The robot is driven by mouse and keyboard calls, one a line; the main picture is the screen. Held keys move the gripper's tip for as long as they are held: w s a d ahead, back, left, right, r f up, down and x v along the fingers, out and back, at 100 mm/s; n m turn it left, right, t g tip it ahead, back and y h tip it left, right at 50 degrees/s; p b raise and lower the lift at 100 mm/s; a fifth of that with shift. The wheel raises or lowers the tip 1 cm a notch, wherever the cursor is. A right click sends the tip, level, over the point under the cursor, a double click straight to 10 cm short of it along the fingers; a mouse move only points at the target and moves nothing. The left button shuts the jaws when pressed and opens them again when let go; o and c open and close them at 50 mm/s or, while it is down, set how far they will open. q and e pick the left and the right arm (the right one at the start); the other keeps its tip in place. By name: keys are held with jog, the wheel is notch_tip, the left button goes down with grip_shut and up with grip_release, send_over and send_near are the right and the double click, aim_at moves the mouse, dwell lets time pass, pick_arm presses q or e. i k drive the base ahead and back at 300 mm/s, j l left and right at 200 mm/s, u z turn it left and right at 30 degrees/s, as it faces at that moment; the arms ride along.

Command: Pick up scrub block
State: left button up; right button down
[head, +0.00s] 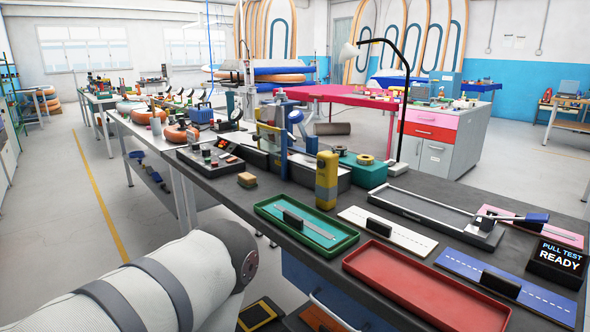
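A small tan block with a darker lower layer (247,180), which looks like the scrub block, lies on the dark workbench (225,185) near its left edge. It sits in front of a black control box with buttons (210,157) and to the left of the green-rimmed tray (262,208). Nothing touches it from above. My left arm reaches in from the lower left, below the bench edge, but its gripper is out of view. My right gripper is not in view either.
A yellow handheld device (327,181) stands upright right of the block. A red tray (430,290), a white strip board (388,231) and a "PULL TEST READY" display (557,262) fill the right side. Bare bench surrounds the block. The floor at left is open.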

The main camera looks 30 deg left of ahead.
aim_at(247, 179)
jog(key=i+j+z, duration=0.15)
jog(key=j, duration=0.6)
jog(key=i+j+z, duration=0.2)
jog(key=j, duration=0.55)
jog(key=j+z, duration=0.15)
jog(key=j, duration=0.6)
